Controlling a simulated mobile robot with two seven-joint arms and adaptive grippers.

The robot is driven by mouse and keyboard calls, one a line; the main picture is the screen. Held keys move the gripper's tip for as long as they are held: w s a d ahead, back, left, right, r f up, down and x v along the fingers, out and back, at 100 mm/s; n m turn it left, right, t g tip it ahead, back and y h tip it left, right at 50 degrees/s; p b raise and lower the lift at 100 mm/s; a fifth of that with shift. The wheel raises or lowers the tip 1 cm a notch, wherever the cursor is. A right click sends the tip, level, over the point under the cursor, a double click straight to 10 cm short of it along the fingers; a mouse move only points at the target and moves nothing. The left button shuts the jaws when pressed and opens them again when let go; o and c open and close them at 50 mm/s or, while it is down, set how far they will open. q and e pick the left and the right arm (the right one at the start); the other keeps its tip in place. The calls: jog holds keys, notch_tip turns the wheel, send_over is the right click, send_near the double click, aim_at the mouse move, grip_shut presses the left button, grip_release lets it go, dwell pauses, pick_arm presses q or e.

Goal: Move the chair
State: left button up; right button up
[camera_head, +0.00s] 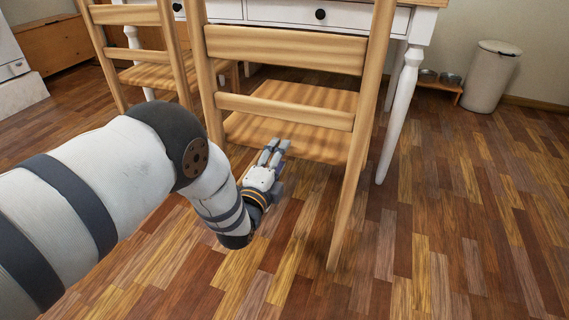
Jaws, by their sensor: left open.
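A light wooden chair (285,102) with a slatted back stands in the middle of the camera_head view, its back toward me and its seat facing the table. My left gripper (271,150) is open, near the lower back edge of the seat and between the two back posts in the picture. Nothing shows between its fingers. I cannot tell whether it touches the chair. My left arm covers part of the chair's left back leg. My right gripper is not in view.
A second wooden chair (150,75) stands close on the left. A white table (340,14) with drawers and turned legs is behind both chairs. A bin (492,77) and a low stand with bowls (440,86) are at the back right. The wooden floor at right is clear.

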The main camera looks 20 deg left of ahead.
pick_arm(q)
jog(key=w, duration=0.1)
jog(key=w+b, duration=0.1)
jog(key=w, duration=0.1)
jog(key=shift+w+d+f, duration=0.1)
jog(key=shift+f, duration=0.2)
jog(key=shift+w+r+b, duration=0.3)
jog(key=shift+w+r, duration=0.05)
jog(key=shift+w, duration=0.1)
grip_shut()
jog(key=shift+s+f, duration=0.1)
jog(key=shift+f, duration=0.3)
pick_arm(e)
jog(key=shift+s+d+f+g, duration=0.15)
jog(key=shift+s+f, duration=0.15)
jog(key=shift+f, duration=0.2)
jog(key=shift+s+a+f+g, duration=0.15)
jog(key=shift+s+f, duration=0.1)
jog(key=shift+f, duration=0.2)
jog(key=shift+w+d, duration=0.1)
